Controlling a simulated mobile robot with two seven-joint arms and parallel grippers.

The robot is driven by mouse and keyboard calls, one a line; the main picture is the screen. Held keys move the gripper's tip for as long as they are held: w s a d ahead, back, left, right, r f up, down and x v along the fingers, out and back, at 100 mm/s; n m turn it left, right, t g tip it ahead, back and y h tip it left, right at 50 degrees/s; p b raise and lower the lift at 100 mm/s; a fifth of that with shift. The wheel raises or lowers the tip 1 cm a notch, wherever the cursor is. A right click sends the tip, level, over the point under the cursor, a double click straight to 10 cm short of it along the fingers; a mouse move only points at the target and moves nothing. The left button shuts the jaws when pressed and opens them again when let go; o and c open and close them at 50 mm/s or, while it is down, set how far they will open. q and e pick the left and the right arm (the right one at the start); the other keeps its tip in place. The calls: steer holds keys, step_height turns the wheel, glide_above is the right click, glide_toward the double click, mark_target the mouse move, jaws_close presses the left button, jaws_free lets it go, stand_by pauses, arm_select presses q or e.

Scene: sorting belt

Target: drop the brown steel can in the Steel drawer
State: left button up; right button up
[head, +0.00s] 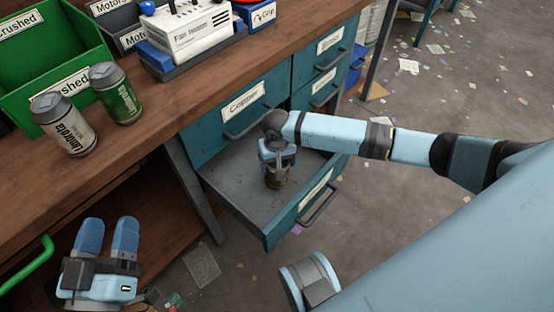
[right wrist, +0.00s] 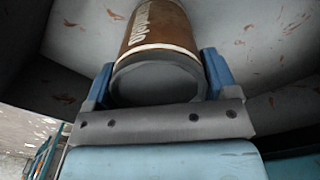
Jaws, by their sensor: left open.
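The brown steel can (head: 279,180) is inside an open drawer (head: 286,223) of the teal cabinet. The drawer's front label is too slanted to read. My right gripper (head: 277,160) reaches down into the drawer with its fingers on both sides of the can. In the right wrist view the brown can (right wrist: 160,35), with white lettering and a grey end, sits snugly between the blue fingertips. Whether the can touches the drawer floor is unclear. My left gripper (head: 109,228) is open and empty at lower left, in front of the bench.
A white can (head: 66,128) and a green can (head: 118,98) stand on the wooden bench beside a green bin (head: 45,60). A white device (head: 190,32) stands behind them. The closed Copper drawer (head: 240,108) is above the open one. Litter dots the floor.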

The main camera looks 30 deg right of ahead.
steer(key=shift+o, duration=1.4)
arm_select(q)
steer(key=shift+f, duration=0.15)
steer(key=shift+f, duration=0.15)
